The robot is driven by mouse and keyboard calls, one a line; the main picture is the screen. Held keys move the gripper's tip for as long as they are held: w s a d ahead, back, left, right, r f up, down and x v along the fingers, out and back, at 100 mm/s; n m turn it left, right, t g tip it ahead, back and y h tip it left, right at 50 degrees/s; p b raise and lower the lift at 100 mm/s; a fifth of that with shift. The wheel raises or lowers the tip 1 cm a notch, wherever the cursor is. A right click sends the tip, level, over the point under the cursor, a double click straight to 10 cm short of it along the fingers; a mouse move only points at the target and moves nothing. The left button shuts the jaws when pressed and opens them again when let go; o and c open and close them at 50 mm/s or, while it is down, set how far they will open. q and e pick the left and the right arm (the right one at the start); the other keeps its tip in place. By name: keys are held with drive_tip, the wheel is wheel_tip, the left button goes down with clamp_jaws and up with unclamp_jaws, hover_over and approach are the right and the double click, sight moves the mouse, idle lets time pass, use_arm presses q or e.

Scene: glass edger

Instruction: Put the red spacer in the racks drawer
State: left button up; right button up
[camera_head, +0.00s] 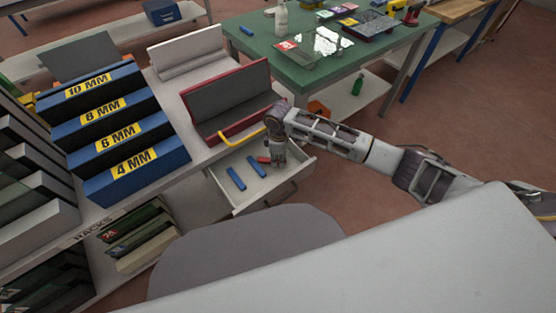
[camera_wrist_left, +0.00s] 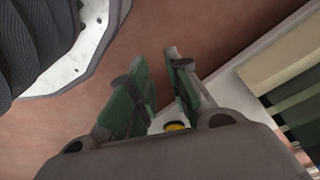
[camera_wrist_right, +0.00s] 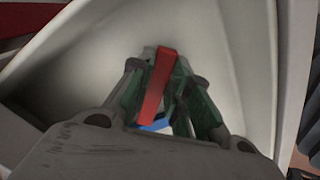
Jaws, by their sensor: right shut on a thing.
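The racks drawer (camera_head: 266,194) is pulled open below the bench, beside the shelf marked RACKS. Two blue spacers (camera_head: 236,179) lie on its floor. My right gripper (camera_head: 276,162) is over the drawer. It is shut on the red spacer (camera_wrist_right: 157,85), which stands out between the green-padded fingers in the right wrist view. The red spacer (camera_head: 263,159) shows as a small patch in the head view. I cannot tell whether it touches the drawer floor. My left gripper (camera_wrist_left: 163,75) has its fingers apart and nothing between them. It is not in the head view.
A red tray (camera_head: 232,103) with a yellow handle stands on the bench above the drawer. Blue racks labelled 10 MM to 4 MM (camera_head: 120,135) stand to its left. A green table (camera_head: 310,60) with glass and tools is behind. The drawer's right part looks clear.

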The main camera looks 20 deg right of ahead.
use_arm(q)
drive_tip(key=shift+w+d+r, duration=0.2)
drive_tip(key=shift+r, duration=0.45)
use_arm(e)
drive_tip(key=shift+w+f, duration=0.15)
drive_tip(key=shift+f, duration=0.25)
use_arm(q)
drive_tip(key=shift+f, duration=0.1)
use_arm(e)
drive_tip(key=shift+f, duration=0.15)
drive_tip(key=o, duration=0.9)
drive_tip(key=shift+c, duration=0.2)
use_arm(q)
drive_tip(key=shift+f, duration=0.1)
